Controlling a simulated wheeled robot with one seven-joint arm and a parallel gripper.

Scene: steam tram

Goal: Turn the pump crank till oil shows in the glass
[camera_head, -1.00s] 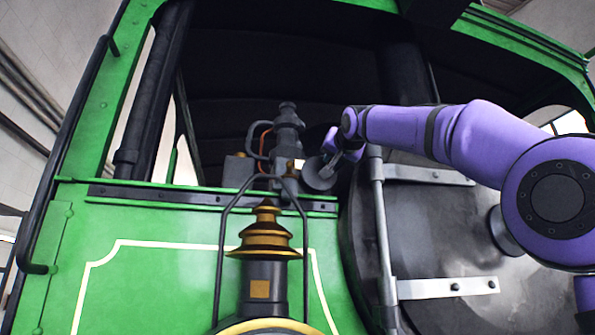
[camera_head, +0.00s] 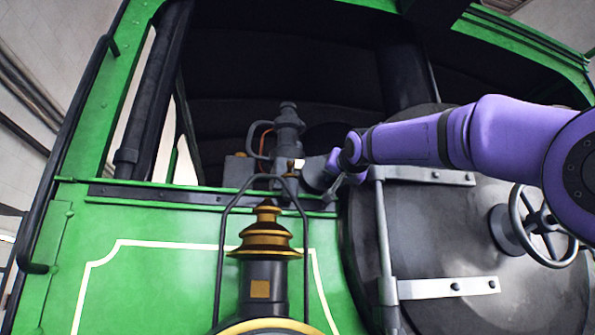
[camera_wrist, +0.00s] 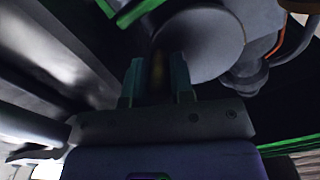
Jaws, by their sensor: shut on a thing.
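The dark grey pump (camera_head: 288,130) stands upright on the ledge of the green cab front in the head view. Its round crank disc (camera_head: 314,174) is on its right side; the disc also fills the upper middle of the wrist view (camera_wrist: 205,45). My gripper (camera_head: 334,172) is at the disc's right edge. In the wrist view its two fingers (camera_wrist: 157,80) are shut on a dim brownish crank handle (camera_wrist: 157,70) beside the disc. A small pale patch (camera_head: 298,163) shows on the pump; I cannot tell whether it is the glass or whether it holds oil.
A black and brass lamp (camera_head: 265,250) with a wire frame stands in front of the pump. The round dark smokebox door (camera_head: 440,240), with hinge straps and a spoked handwheel (camera_head: 540,225), is at right under my arm. A copper-coloured pipe (camera_head: 264,140) curves left of the pump.

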